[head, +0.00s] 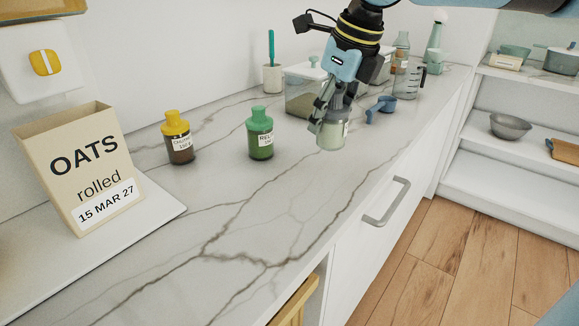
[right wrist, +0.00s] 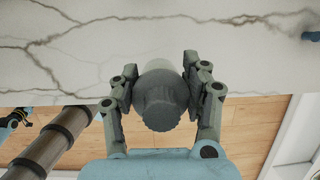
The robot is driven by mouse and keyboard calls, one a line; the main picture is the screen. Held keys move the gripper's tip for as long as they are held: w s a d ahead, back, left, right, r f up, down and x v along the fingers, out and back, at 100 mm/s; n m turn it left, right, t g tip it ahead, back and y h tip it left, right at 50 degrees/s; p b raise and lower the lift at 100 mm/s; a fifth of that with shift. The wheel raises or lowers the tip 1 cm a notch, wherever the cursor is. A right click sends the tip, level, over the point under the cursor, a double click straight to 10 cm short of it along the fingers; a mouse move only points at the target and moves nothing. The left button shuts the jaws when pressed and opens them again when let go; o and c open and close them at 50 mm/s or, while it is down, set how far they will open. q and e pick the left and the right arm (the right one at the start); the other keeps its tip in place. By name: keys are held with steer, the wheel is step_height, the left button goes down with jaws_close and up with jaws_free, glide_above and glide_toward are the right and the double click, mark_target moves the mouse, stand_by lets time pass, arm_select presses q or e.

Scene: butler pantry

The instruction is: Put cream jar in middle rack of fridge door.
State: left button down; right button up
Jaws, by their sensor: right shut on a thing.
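A small pale jar with a grey lid, seemingly the cream jar (head: 331,134), is at the right gripper near the front edge of the marble counter. My right gripper (head: 331,115) reaches down from above and is shut on it. In the right wrist view the jar (right wrist: 160,98) sits between the two fingers (right wrist: 160,88), its grey lid toward the camera. It looks upright; I cannot tell whether its base touches the counter.
A green-lidded relish jar (head: 261,134), a yellow-lidded jar (head: 178,138) and an oats box (head: 75,170) stand left on the counter (head: 240,215). A clear container (head: 302,92), blue scoop (head: 381,104) and measuring jug (head: 408,80) are close around the gripper. The front counter is clear.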

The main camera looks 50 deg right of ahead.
steer(key=shift+w+a+f+b, duration=0.35)
steer(key=shift+w+a+b, duration=0.05)
steer(key=shift+w+b, duration=0.15)
steer(key=shift+w+a+f+b, duration=0.35)
steer(key=shift+w+b, duration=0.15)
steer(key=w, duration=0.1)
steer(key=w+a+f, duration=0.1)
steer(key=w+f, duration=0.1)
steer(key=shift+w+a, duration=0.25)
steer(key=shift+a, duration=0.05)
steer(key=shift+f+b, duration=0.45)
steer(key=shift+f, duration=1.65)
steer(key=shift+f, duration=0.1)
steer(key=o, duration=0.9)
steer(key=shift+f, duration=0.1)
steer(key=shift+c, duration=0.2)
steer(key=o, duration=0.5)
steer(key=shift+c, duration=0.2)
